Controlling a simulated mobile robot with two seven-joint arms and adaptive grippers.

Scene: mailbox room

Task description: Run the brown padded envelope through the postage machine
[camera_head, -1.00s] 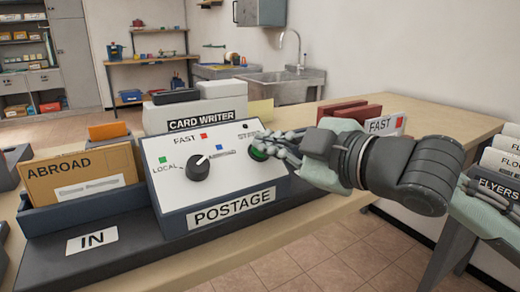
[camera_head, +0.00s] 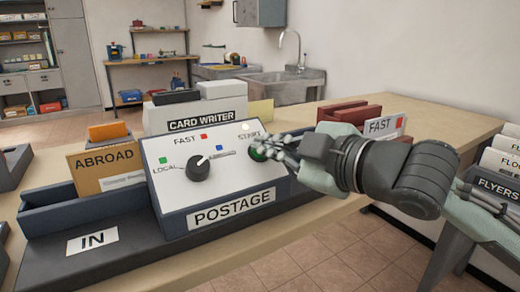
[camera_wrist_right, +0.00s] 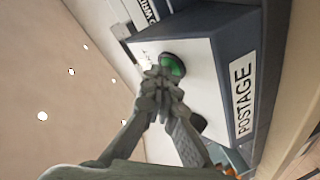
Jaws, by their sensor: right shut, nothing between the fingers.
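The brown padded envelope (camera_head: 105,166), marked ABROAD, stands upright in the tray (camera_head: 42,220) beside the IN label. Its right part is hidden behind the postage machine (camera_head: 180,225). The machine's white sloped panel has a black knob (camera_head: 198,168) with its pointer toward the blue mark, and a green START button (camera_head: 257,154). My right gripper (camera_head: 272,148) is shut and empty, its fingertips at the green button. In the right wrist view the fingertips (camera_wrist_right: 160,78) overlap the button (camera_wrist_right: 174,65); contact is hard to confirm. My left gripper is out of view.
A card writer (camera_head: 208,118) stands behind the machine. A sink (camera_head: 285,85) and shelves are at the back. The table behind my right gripper is partly clear.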

